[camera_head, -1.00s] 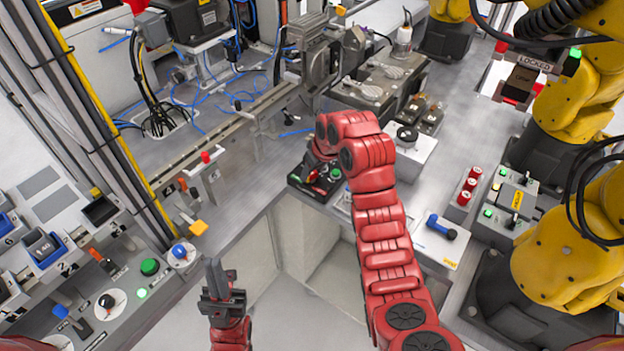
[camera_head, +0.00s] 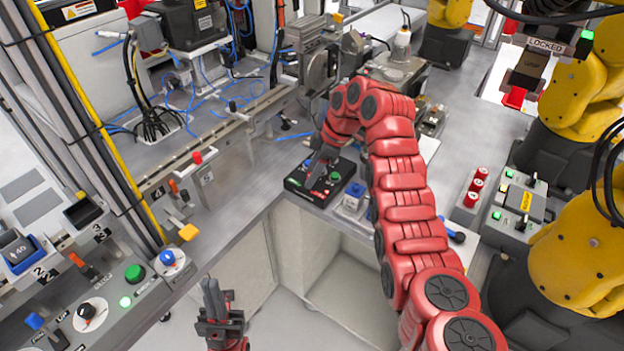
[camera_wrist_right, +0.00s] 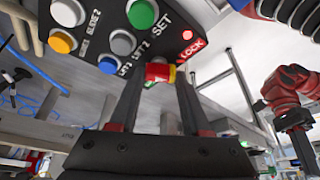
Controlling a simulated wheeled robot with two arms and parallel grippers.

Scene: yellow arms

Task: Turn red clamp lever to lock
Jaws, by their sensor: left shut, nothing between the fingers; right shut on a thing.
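A short red piece with a yellow end (camera_wrist_right: 158,72) sits between the fingertips of my right gripper (camera_wrist_right: 155,88) in the right wrist view. It looks like the red clamp lever's handle; the rest of it is hidden. A button panel (camera_wrist_right: 112,25) behind it carries a lit red lamp (camera_wrist_right: 187,35) beside the label LOCK. In the head view my right gripper (camera_head: 316,172) reaches down over a dark control box (camera_head: 295,182), partly hidden by my red arm. My left gripper (camera_head: 213,300) is shut and empty, pointing up at the lower left, away from the box.
A small box with a blue knob (camera_head: 354,194) stands just right of the dark box. A red-knobbed lever (camera_head: 198,157) stands on the left rail. Control panels (camera_head: 125,285) fill the lower left. Yellow robot arms (camera_head: 580,250) stand at the right.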

